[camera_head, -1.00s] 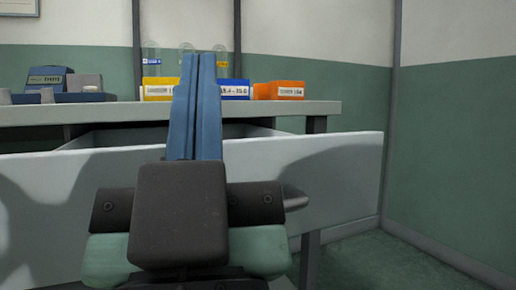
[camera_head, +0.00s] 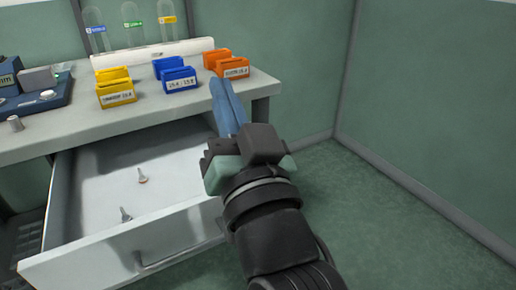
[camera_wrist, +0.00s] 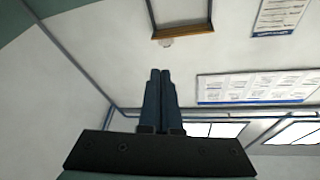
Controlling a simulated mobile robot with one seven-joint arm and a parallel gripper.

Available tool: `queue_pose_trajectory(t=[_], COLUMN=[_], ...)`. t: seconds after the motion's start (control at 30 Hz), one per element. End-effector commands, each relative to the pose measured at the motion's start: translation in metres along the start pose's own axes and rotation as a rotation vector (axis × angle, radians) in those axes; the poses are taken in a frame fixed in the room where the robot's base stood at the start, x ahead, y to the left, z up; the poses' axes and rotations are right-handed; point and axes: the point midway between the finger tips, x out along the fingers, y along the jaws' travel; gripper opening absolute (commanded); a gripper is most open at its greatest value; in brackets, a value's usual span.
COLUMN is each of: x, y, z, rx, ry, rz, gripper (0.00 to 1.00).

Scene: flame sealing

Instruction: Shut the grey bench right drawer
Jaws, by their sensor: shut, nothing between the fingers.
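The grey bench (camera_head: 60,138) stands at the left in the head view. Its right drawer (camera_head: 125,246) is pulled well out, and its white inside shows under the bench top. A bar handle is on the drawer's front panel. My gripper (camera_head: 219,86) is shut and empty, with its blue fingers together pointing up. In the head view it overlaps the right end of the drawer and the bench's front right corner; I cannot tell whether it touches either. The shut fingers also show in the wrist view (camera_wrist: 160,74), against wall and ceiling. The drawer is not in the wrist view.
Two small items (camera_head: 142,177) lie in the drawer. A blue device (camera_head: 38,108) is at the left. Green floor right of the bench is clear.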

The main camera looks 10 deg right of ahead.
Motion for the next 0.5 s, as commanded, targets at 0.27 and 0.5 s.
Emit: queue_pose_trajectory(t=[0.27, 0.5], x=[-0.072, -0.166], y=[0.085, 0.116], z=[0.116, 0.144], rx=[0.59, 1.067], ry=[-0.363, -0.415], rz=[0.082, 0.148], gripper=[0.0, 0.0])
